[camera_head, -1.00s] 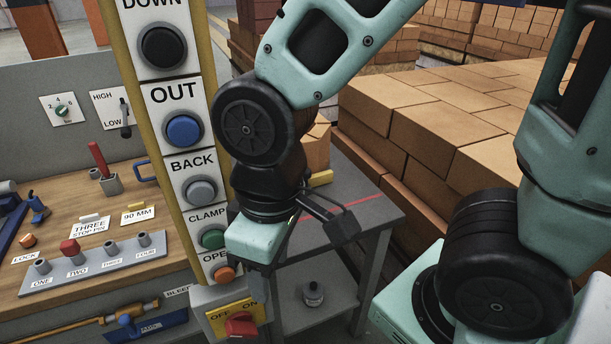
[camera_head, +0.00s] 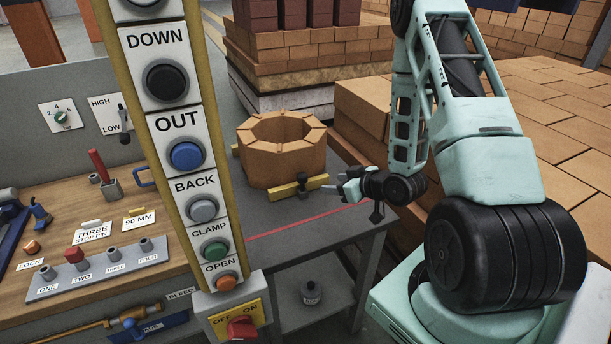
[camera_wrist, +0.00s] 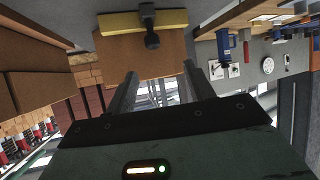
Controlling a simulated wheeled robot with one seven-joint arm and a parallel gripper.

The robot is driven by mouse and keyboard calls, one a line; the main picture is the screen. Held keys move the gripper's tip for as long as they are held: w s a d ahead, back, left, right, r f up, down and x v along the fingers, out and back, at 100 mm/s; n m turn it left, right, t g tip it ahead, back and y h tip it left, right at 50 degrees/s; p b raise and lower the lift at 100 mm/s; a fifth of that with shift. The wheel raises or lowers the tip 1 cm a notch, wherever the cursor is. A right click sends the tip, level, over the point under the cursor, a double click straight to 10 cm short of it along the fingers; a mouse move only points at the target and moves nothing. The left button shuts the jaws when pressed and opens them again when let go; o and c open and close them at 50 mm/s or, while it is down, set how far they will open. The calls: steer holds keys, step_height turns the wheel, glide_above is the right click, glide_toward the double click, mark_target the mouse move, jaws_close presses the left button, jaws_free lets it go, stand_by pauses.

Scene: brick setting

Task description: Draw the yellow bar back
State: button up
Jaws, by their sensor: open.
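The yellow bar (camera_head: 285,191) lies on the grey table (camera_head: 345,222), against the near side of a ring of orange bricks (camera_head: 283,150). A dark knob (camera_head: 302,181) stands out from the bar. In the wrist view the bar (camera_wrist: 118,26) and its dark knob (camera_wrist: 151,38) show at the top, ahead of my fingers. My gripper (camera_head: 345,188) is just right of the bar's right end, fingers pointing left, open and empty. In the wrist view my gripper (camera_wrist: 161,76) has its fingers apart, with the knob beyond them and no contact visible.
A button panel (camera_head: 172,123) stands in front, left of the table. A red line (camera_head: 300,222) crosses the tabletop. Stacked bricks (camera_head: 540,110) stand behind and right. A workbench (camera_head: 120,220) with labelled pins is at left.

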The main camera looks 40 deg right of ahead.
steer(key=s+d+t, duration=0.1)
steer(key=s+d, duration=0.1)
steer(key=p, duration=0.6)
glide_toward(306, 177)
steer(key=shift+m, duration=0.4)
steer(key=x, duration=1)
steer(key=shift+w, duration=0.15)
